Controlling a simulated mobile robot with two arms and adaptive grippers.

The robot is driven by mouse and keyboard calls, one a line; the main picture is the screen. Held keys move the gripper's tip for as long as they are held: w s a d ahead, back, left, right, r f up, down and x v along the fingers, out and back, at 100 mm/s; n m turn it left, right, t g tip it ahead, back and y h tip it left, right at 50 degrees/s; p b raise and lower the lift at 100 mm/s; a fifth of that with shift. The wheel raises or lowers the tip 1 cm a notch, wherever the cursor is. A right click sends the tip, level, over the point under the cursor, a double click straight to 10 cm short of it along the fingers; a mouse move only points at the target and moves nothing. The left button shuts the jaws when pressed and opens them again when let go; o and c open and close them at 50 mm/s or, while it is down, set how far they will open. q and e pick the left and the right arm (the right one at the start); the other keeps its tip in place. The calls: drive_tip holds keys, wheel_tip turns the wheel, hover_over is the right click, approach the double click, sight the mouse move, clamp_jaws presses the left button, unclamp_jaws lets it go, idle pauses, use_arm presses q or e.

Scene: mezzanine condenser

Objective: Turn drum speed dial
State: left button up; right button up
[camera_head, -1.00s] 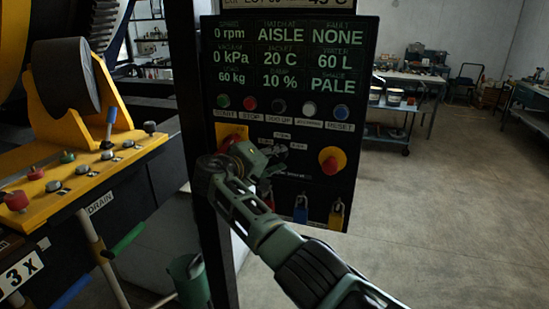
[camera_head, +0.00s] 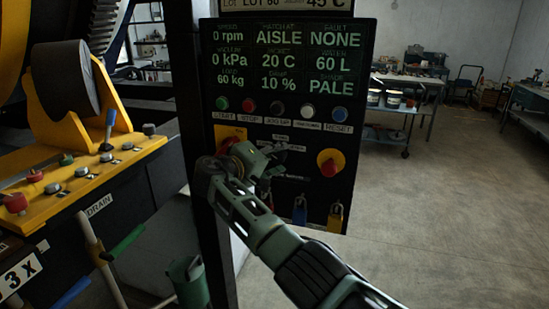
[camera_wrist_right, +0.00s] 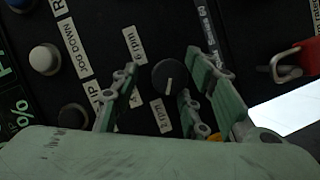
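The drum speed dial (camera_wrist_right: 170,77) is a small round dark knob with a pale pointer line, between labels reading 6 rpm and 2 rpm in the right wrist view. My right gripper (camera_wrist_right: 163,68) is open, its green-edged fingers on either side of the dial, with visible gaps to it. In the head view my right gripper (camera_head: 270,158) is at the lower middle of the black control panel (camera_head: 362,110) and hides the dial. The panel display (camera_head: 290,60) reads 0 rpm at its top left. My left gripper is not in view.
A row of buttons (camera_head: 277,107) sits above the gripper. A red knob on a yellow plate (camera_head: 330,163) is to its right, and padlocks (camera_head: 300,210) hang below. A yellow machine console (camera_head: 80,178) stands left. Open floor (camera_head: 440,220) lies right.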

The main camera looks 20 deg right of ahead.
drive_tip(key=shift+f, duration=0.2)
drive_tip(key=shift+a, duration=0.2)
drive_tip(key=v, duration=1.1)
drive_tip(key=shift+s+a+r, duration=0.2)
drive_tip(key=shift+s, duration=0.05)
drive_tip(key=shift+f, duration=0.15)
